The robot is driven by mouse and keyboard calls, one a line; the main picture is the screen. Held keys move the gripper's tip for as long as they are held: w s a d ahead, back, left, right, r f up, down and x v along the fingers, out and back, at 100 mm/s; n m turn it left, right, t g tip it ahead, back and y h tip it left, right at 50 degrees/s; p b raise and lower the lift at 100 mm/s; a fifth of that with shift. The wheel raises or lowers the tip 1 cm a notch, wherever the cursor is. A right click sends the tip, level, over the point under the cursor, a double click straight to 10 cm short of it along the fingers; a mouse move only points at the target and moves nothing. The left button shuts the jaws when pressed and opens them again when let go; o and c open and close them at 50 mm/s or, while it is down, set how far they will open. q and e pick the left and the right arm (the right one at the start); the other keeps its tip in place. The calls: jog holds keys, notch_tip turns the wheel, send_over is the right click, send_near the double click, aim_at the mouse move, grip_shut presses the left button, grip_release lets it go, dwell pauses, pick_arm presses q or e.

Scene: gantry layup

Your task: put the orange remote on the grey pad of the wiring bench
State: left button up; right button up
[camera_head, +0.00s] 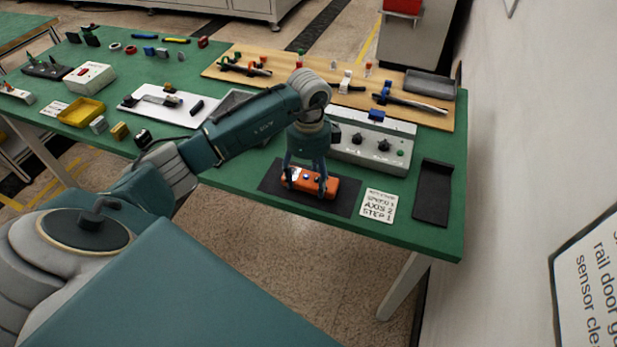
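The orange remote (332,187) lies on a flat dark mat (345,206) near the front edge of the green bench (235,183). My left gripper (306,188) points down over the remote, its two fingers apart and overlapping it in the picture. I cannot tell whether the fingers press on it or stand clear. A grey flat thing (230,104) farther back is partly hidden by my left arm. I cannot tell which surface is the grey pad. My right gripper is not in view.
A grey control box (372,148) with knobs stands just behind the mat. A lettered card (379,204) and a black tray (434,192) lie to the right. A wooden board (280,66) with tools is at the back. A yellow tray (82,111) is at the left.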

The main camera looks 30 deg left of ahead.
aim_at(309, 181)
pick_arm(q)
jog(key=o, duration=0.4)
jog(key=shift+o, duration=0.2)
jog(key=shift+r, duration=0.1)
jog(key=shift+r, duration=0.3)
notch_tip(309, 181, up, 12)
jog(key=b, duration=0.1)
jog(key=shift+f, duration=0.15)
